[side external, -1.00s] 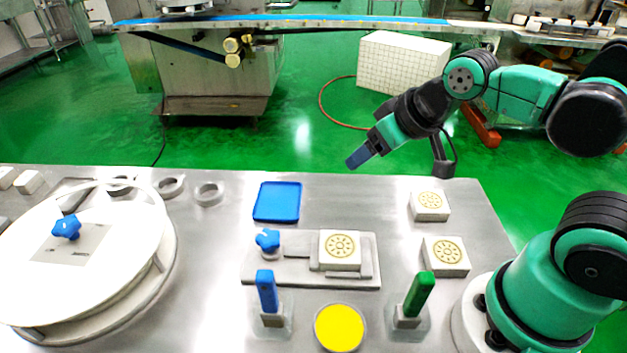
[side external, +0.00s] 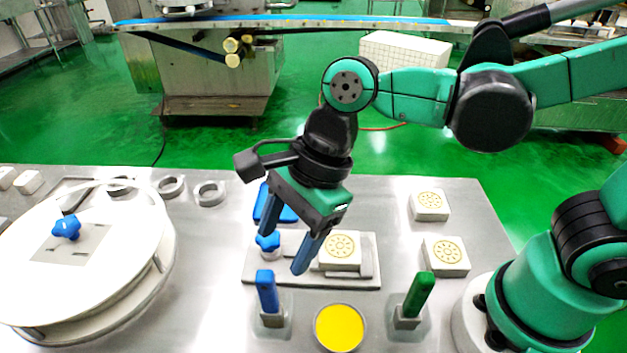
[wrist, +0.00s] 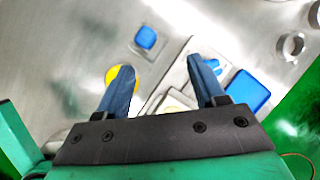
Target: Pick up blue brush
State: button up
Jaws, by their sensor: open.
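The blue brush (side external: 267,291) stands upright in a small holder at the front of the steel table, with its blue handle up. In the wrist view its blue top (wrist: 146,38) shows beyond the fingertips, between their lines. My gripper (side external: 284,254) points down over the table. It is open and empty, with its blue-grey fingers spread apart. In the side view the fingertips appear above and behind the brush, near the fixture plate. In the wrist view my gripper (wrist: 160,65) has nothing between its fingers at brush height. The brush's lower end is hidden in the holder.
A green brush (side external: 420,294) stands in a holder to the right, with a yellow dish (side external: 339,328) between the two. Behind are a fixture plate (side external: 300,280) with a blue knob (side external: 268,241) and stamped block (side external: 340,250). A white round drum (side external: 110,270) stands left.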

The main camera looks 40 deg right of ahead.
aim_at(267, 288)
jog(key=shift+m+g, duration=0.3)
jog(key=shift+m, duration=0.6)
jog(key=shift+s+a+f, duration=0.1)
jog(key=shift+a+f, duration=0.5)
jog(key=shift+f, duration=0.3)
jog(key=shift+s+a+f, duration=0.1)
jog(key=shift+a+f, duration=0.55)
jog(key=shift+f, duration=0.25)
jog(key=shift+s+a+f, duration=0.1)
jog(key=shift+a+f, duration=0.5)
jog(key=shift+f, duration=0.3)
grip_shut()
